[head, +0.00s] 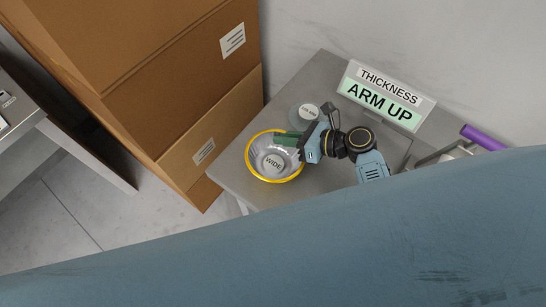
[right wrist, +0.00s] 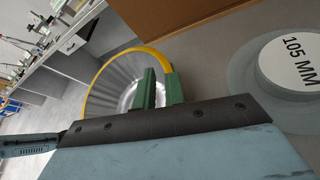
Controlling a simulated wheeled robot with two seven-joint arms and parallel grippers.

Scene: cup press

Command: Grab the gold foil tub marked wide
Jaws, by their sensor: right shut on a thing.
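The tub marked WIDE (head: 274,176) is a silvery, ribbed round tub with a gold rim. It is at the front left part of the grey table in the head view. It also shows in the right wrist view (right wrist: 108,82), with its rim between the green fingers. My right gripper (head: 280,140) is shut on the tub's far rim, one finger inside the wall and one outside. I cannot tell whether the tub's base touches the table. My left gripper is not in view.
A round grey piece with a white 105 MM label (right wrist: 291,58) lies close by. A THICKNESS / ARM UP sign (head: 387,95) stands at the back of the grey table (head: 236,190). Cardboard boxes (head: 150,75) are stacked at left. A purple-handled thing (head: 484,137) is at right.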

